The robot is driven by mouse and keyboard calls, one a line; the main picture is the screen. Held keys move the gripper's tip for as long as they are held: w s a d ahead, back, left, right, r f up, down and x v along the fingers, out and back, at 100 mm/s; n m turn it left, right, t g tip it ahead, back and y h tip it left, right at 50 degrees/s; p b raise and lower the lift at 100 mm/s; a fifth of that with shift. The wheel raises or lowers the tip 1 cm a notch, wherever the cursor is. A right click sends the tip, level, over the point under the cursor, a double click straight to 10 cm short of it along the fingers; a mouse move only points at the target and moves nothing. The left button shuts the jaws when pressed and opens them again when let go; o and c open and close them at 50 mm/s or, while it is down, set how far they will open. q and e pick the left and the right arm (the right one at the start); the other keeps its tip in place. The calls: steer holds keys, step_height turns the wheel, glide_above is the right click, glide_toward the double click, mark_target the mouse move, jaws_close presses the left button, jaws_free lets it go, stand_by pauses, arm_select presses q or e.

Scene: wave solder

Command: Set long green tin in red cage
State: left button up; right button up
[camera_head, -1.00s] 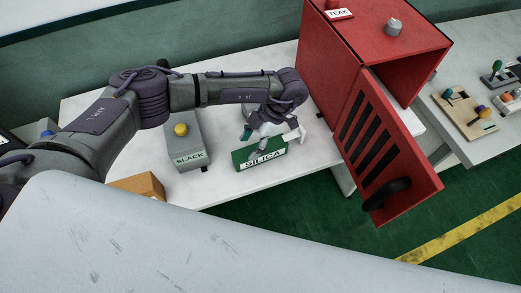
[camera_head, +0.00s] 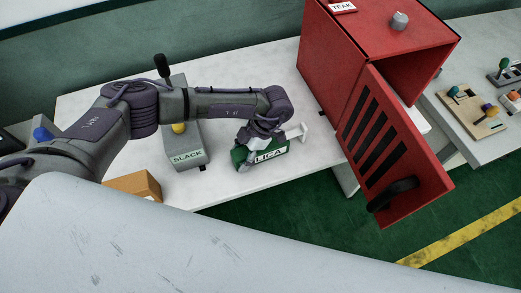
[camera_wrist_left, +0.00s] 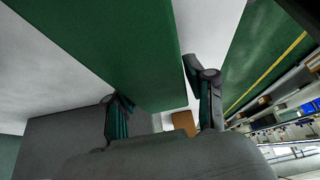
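The long green tin (camera_head: 276,158) lies on the white table, its label partly covered so that only "LICA" shows. My left gripper (camera_head: 245,156) is down at the tin, over its left part. In the left wrist view the green tin (camera_wrist_left: 110,45) runs between the two fingers of my left gripper (camera_wrist_left: 158,100). The fingers are apart, one on each side; whether both press on it is unclear. The red cage (camera_head: 335,60) stands to the right, its slotted door (camera_head: 350,155) swung open toward the front. My right gripper is not in view.
A grey box labelled SLACK with a yellow knob (camera_head: 180,128) stands left of the tin. A brown box (camera_head: 133,186) is at the table's front edge. A TEAK label and a grey knob (camera_head: 399,20) are on the cage top. A side table (camera_head: 470,140) holds small parts.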

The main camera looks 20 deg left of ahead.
arm_select(q)
jaws_close()
steer(key=shift+r, duration=0.35)
steer(key=shift+r+p, duration=1.75)
steer(key=shift+r, duration=0.45)
